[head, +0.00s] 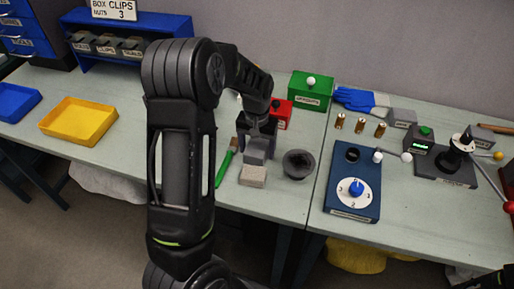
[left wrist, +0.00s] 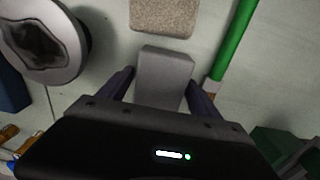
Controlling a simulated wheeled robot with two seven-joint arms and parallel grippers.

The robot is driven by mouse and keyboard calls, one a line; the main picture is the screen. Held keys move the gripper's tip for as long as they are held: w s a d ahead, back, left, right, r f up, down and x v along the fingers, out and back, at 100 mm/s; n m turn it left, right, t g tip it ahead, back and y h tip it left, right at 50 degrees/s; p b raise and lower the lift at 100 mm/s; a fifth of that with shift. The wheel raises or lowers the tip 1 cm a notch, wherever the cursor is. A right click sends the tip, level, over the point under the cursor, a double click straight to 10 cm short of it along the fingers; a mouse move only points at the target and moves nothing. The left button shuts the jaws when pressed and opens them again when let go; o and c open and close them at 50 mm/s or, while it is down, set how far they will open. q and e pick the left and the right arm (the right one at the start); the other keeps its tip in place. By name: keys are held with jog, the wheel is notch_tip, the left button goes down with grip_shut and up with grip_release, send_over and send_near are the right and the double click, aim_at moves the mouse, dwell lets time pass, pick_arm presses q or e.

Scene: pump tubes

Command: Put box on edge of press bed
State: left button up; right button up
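A small grey box (head: 256,157) sits between the fingertips of my left gripper (head: 258,143). In the left wrist view the box (left wrist: 164,78) fills the space between the two fingers (left wrist: 161,88), which press close on both sides. Whether it touches the table is hard to tell. The press (head: 452,160) stands far to the right on a dark base, its bed (head: 447,178) low at the front and apart from the gripper. My right gripper is out of view.
A beige block (head: 253,176) lies just in front of the box. A green-handled brush (head: 225,165) is to its left and a dark round bowl (head: 298,164) to its right. A blue dial unit (head: 352,190), brass cylinders (head: 360,125) and a small display unit (head: 420,141) stand towards the press.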

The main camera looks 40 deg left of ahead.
aim_at(257, 146)
pick_arm(q)
jog(key=shift+o, duration=0.5)
jog(key=shift+r, duration=0.1)
jog(key=shift+r, duration=0.45)
notch_tip(257, 146, up, 11)
jog(key=b, duration=0.1)
jog(key=shift+r, duration=0.15)
jog(key=shift+o, duration=0.3)
